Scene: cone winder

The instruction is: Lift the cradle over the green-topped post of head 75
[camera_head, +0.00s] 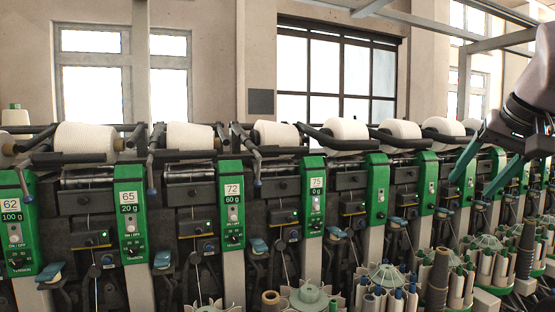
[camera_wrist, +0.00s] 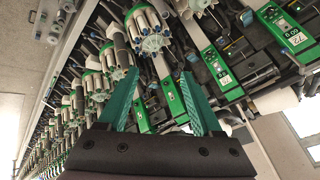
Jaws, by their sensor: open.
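The green-topped post of head 75 (camera_head: 315,195) stands right of centre in the head view, its number plate readable. A dark cradle arm (camera_head: 318,138) runs at the top behind this post, beside a white yarn cone (camera_head: 347,130). I cannot tell for sure which cradle parts belong to head 75. My gripper (camera_head: 472,187) is open, with green fingers, at the right of the head view, well apart from the post. In the wrist view my gripper (camera_wrist: 160,72) shows its fingers spread and nothing held between them.
Posts of heads 72 (camera_head: 231,205), 65 (camera_head: 130,215) and 62 (camera_head: 17,225) stand to the left. More green posts run right. Round bobbin magazines (camera_head: 390,277) stick out in front at lower right. A magazine (camera_wrist: 150,32) also lies beyond my fingers in the wrist view.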

